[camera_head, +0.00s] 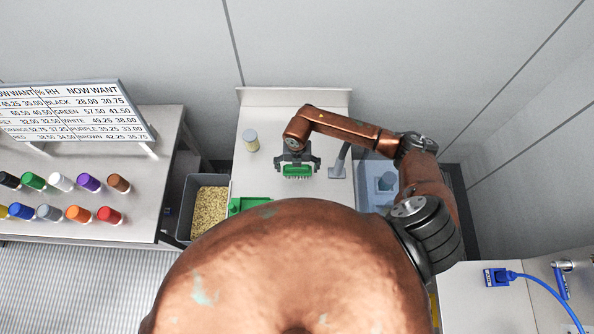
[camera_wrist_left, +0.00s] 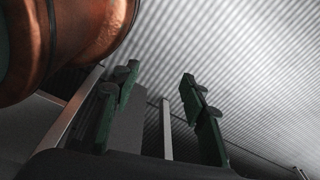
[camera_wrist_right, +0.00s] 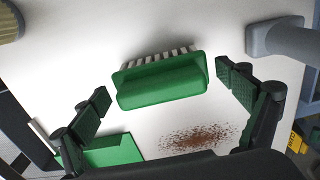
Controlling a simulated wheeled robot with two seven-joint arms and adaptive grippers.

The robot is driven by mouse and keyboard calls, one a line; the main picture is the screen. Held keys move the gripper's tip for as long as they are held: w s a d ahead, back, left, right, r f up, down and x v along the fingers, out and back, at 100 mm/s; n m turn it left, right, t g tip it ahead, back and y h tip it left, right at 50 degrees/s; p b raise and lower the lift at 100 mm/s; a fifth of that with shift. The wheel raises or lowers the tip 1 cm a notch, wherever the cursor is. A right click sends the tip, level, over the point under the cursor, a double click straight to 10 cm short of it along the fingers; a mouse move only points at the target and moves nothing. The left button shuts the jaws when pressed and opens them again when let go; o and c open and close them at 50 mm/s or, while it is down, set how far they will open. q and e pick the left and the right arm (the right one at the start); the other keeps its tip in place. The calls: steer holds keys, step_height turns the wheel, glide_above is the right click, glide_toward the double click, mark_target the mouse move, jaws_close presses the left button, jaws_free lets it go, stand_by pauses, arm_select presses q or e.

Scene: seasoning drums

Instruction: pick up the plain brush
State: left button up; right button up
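The brush is a green block with pale bristles (camera_wrist_right: 160,82), seen between and beyond my right gripper's fingers in the right wrist view. In the head view the brush (camera_head: 297,171) shows just below my right gripper (camera_head: 297,160) over the white worktop. My right gripper (camera_wrist_right: 168,108) is open with a wide gap, and neither finger appears to touch the brush. My left gripper (camera_wrist_left: 160,90) is open and empty in the left wrist view, with the ribbed floor beyond it. It does not show in the head view.
A green dustpan-like piece (camera_wrist_right: 113,150) and a patch of brown powder (camera_wrist_right: 198,137) lie on the worktop (camera_head: 262,122). A grey post (camera_head: 339,160) stands right of the gripper. A pale-capped jar (camera_head: 250,140) is at left, above a bin of pellets (camera_head: 190,208).

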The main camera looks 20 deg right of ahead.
steer(key=c, duration=1)
arm_select(q)
steer(key=shift+s, duration=0.75)
arm_select(e)
steer(key=shift+o, duration=0.2)
arm_select(q)
steer(key=shift+w, duration=0.15)
arm_select(e)
steer(key=shift+r, duration=0.15)
steer(key=shift+r, duration=0.25)
step_height(320, 180, up, 2)
steer(key=shift+r+b, duration=0.1)
steer(key=shift+b, duration=0.2)
arm_select(q)
step_height(320, 180, down, 5)
steer(key=b, duration=0.4)
steer(key=shift+a+r, duration=0.1)
steer(key=shift+r, duration=0.1)
arm_select(e)
steer(key=s+a+r, duration=0.6)
steer(key=a+r, duration=0.4)
steer(key=a, duration=0.2)
steer(key=shift+a, duration=0.35)
